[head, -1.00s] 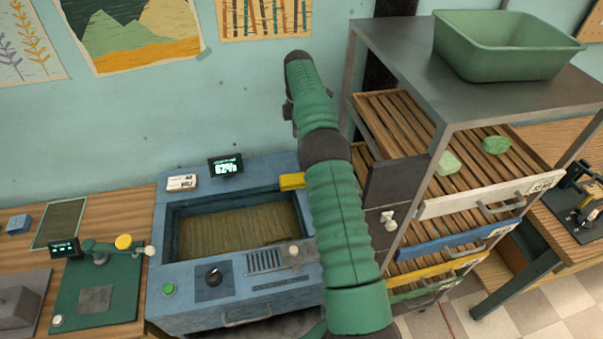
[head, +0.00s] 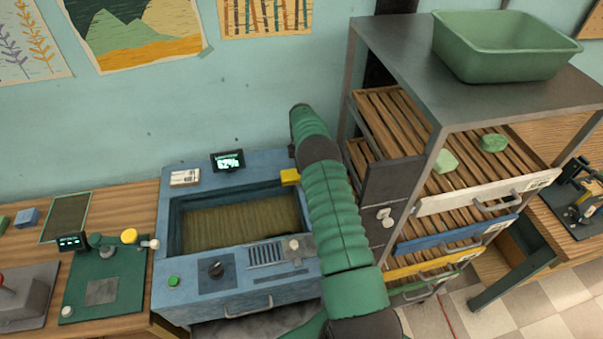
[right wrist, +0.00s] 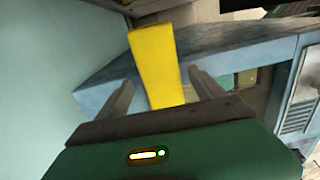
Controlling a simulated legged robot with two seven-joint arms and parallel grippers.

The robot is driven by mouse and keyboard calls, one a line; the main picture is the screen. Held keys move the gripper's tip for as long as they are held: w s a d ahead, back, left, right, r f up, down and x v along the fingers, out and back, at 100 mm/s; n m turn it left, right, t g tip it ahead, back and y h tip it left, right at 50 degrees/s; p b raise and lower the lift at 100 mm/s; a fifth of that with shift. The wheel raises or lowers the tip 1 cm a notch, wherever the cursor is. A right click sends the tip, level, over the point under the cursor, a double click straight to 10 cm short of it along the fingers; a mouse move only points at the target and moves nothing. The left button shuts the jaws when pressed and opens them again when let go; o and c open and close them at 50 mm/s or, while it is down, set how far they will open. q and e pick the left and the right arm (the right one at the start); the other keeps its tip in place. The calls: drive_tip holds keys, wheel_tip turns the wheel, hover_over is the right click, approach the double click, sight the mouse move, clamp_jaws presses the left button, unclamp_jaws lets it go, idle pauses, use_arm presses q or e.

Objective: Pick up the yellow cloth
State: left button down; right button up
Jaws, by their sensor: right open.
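The yellow cloth (head: 290,177) lies over the right back rim of the blue basin unit (head: 172,225), partly hidden behind my right arm. In the right wrist view the yellow cloth (right wrist: 155,60) is a folded strip. My right gripper (right wrist: 162,86) is open, with one finger on each side of the lower part of the strip. I cannot tell whether the fingers touch it. In the head view the right gripper is hidden behind the green arm. My left gripper is not in view.
A rack (head: 430,80) with slatted drawers stands close on the right, with green soap bars (head: 493,142) in its top drawer and a green tub (head: 505,45) on top. A small display (head: 228,161) stands at the basin's back edge. The wall is behind.

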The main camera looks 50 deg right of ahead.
drive_tip(key=c, duration=1.4)
drive_tip(key=shift+c, duration=0.2)
